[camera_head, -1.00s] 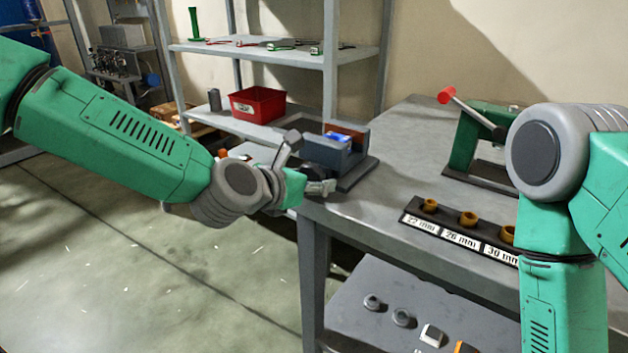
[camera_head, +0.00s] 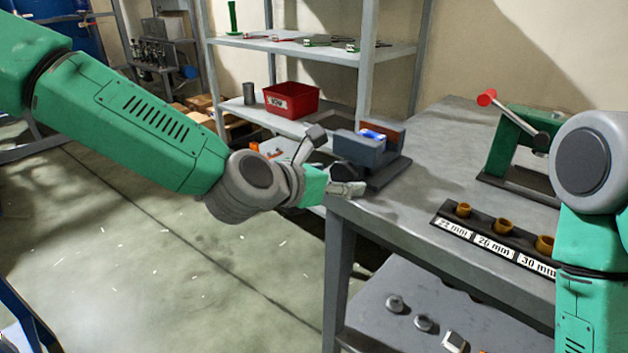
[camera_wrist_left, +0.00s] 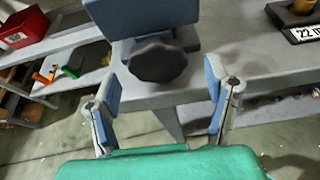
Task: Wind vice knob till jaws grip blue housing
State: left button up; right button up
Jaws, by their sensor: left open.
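The grey-blue vice (camera_head: 366,150) stands on the table's near left corner, with the blue housing (camera_head: 372,136) between its jaws. I cannot tell whether the jaws touch the housing. The dark, lobed vice knob (camera_wrist_left: 158,61) faces my left wrist camera. My left gripper (camera_head: 350,186) is beside the vice at the table edge. In the left wrist view, the left gripper (camera_wrist_left: 162,90) has its fingers wide apart, one on each side below the knob, and holds nothing. My right arm shows at the right edge, but its gripper is out of view.
On the table (camera_head: 460,120), a green press (camera_head: 515,145) with a red-tipped lever and a rack of brown rings (camera_head: 495,235) stand to the right. Shelves behind hold a red bin (camera_head: 291,99). Small parts lie on the lower shelf (camera_head: 400,290).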

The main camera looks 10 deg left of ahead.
pick_arm(q)
jog(key=v, duration=0.9)
jog(key=shift+a, duration=0.25)
jog(key=shift+d+f, duration=0.1)
jog(key=shift+f, duration=0.05)
jog(key=shift+d, duration=0.1)
